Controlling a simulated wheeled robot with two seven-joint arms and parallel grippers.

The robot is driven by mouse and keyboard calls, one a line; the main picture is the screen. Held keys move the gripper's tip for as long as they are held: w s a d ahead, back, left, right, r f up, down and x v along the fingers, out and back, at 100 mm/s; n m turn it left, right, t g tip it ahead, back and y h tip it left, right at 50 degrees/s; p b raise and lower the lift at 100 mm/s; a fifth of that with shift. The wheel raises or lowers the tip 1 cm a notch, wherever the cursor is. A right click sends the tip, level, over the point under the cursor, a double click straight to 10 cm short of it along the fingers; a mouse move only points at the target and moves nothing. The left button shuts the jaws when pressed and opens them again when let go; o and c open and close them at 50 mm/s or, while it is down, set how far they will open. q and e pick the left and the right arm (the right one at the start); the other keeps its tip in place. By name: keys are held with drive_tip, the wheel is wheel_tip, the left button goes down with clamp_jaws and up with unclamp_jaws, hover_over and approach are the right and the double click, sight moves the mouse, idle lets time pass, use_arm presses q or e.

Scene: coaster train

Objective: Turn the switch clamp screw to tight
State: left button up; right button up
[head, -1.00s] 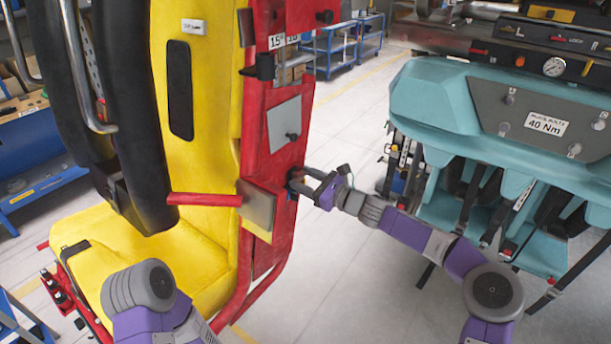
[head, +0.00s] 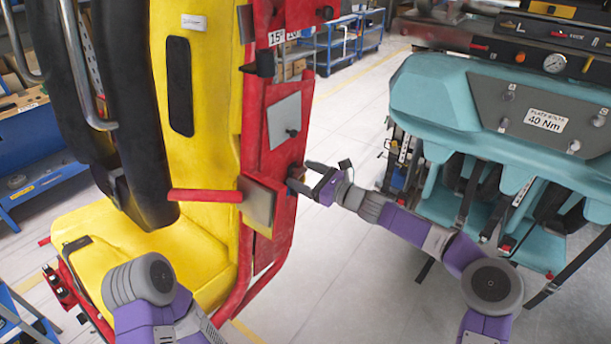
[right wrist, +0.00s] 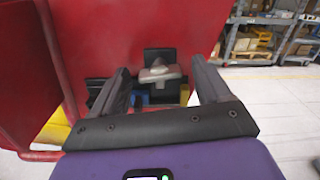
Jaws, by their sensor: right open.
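The clamp screw is a small grey winged knob (right wrist: 158,73) on a dark bracket (right wrist: 160,56), seen in the right wrist view against the red panel. In the head view a dark fitting (head: 295,172) shows at the right edge of the red seat-back panel, partly covered by the gripper. My right gripper (head: 300,174) is open in front of it. In the right wrist view its two fingers (right wrist: 159,72) stand on either side of the knob with gaps, not closed on it. My left arm shows at the bottom left, but its gripper is out of view.
The red panel (head: 268,140) with a grey plate (head: 284,122) stands beside the yellow seat (head: 205,110). A red bar (head: 205,196) sticks out left of the gripper. A teal seat unit (head: 440,105) stands right. Clear floor (head: 345,125) lies between.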

drive_tip(key=shift+d, duration=0.1)
drive_tip(key=v, duration=0.7)
drive_tip(key=shift+s+d+b, duration=0.15)
drive_tip(key=shift+s+b, duration=0.05)
drive_tip(key=shift+b, duration=0.1)
drive_tip(key=s+a+f+n+g+h, duration=0.1)
drive_tip(key=s+f+n+g+h, duration=0.2)
drive_tip(key=f, duration=0.6)
drive_tip(key=s+a+f+n+g+h, duration=0.1)
drive_tip(key=s+a+f+n, duration=0.1)
drive_tip(key=s+f, duration=0.5)
drive_tip(key=s+a+f+n+g+h, duration=0.1)
drive_tip(key=s+f+n+g, duration=0.15)
drive_tip(key=f, duration=0.85)
drive_tip(key=s+d+f+n+g+h, duration=0.1)
drive_tip(key=s+d+f+n+h, duration=0.1)
drive_tip(key=s+f+n, duration=0.4)
drive_tip(key=s+d+f+n+g+h, duration=0.2)
drive_tip(key=s+d+f+n, duration=0.3)
drive_tip(key=s, duration=1.2)
wheel_tip(320, 180, down, 4)
drive_tip(key=shift+s+d+f+n+h, duration=0.15)
drive_tip(key=shift+s+d+n+h, duration=0.1)
drive_tip(key=shift+n+h, duration=0.65)
drive_tip(key=shift+g, duration=0.25)
